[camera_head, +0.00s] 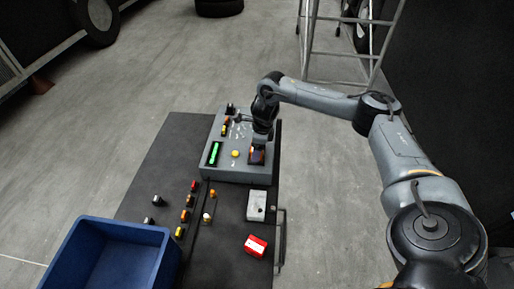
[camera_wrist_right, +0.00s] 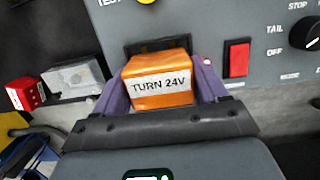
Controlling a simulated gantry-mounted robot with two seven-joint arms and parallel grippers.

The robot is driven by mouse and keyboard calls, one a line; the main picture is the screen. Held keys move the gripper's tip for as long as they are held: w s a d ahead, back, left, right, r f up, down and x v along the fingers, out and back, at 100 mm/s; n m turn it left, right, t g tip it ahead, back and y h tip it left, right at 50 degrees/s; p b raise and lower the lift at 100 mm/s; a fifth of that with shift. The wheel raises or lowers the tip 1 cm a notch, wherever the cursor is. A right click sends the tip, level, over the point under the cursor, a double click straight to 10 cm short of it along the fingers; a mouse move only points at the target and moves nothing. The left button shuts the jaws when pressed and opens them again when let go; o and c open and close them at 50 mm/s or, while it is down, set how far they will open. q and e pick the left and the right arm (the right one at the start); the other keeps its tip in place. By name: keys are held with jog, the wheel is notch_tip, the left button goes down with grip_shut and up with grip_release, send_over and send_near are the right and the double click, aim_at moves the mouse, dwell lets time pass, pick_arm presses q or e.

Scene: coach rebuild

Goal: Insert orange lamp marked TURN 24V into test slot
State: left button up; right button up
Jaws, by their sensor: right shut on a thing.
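The orange lamp marked TURN 24V (camera_wrist_right: 160,80) is held between the purple fingers of my right gripper (camera_wrist_right: 165,88) in the right wrist view, its label readable. Just behind it is a dark rectangular opening, the test slot (camera_wrist_right: 157,46), in the grey test panel (camera_wrist_right: 225,20). The lamp covers most of the slot; I cannot tell whether its far end is inside. In the head view my right gripper (camera_head: 261,135) is over the right side of the test panel (camera_head: 220,174). My left gripper is not in view.
A red switch (camera_wrist_right: 237,59) sits beside the slot. A white box (camera_head: 256,206) and a red box (camera_head: 256,245) lie on the dark table (camera_head: 160,180). Several small lamps (camera_head: 187,215) stand in front of the panel. A blue bin (camera_head: 120,231) is at the lower left.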

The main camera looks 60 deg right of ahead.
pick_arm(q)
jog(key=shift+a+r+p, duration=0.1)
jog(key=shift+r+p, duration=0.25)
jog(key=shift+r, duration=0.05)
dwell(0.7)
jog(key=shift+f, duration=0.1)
pick_arm(e)
jog(key=shift+f, duration=0.1)
pick_arm(q)
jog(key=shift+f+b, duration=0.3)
jog(key=shift+b, duration=0.1)
pick_arm(e)
jog(key=shift+f, duration=0.5)
jog(key=o, duration=0.8)
jog(key=shift+o, duration=0.2)
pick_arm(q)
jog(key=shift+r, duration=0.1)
pick_arm(e)
jog(key=shift+r, duration=0.1)
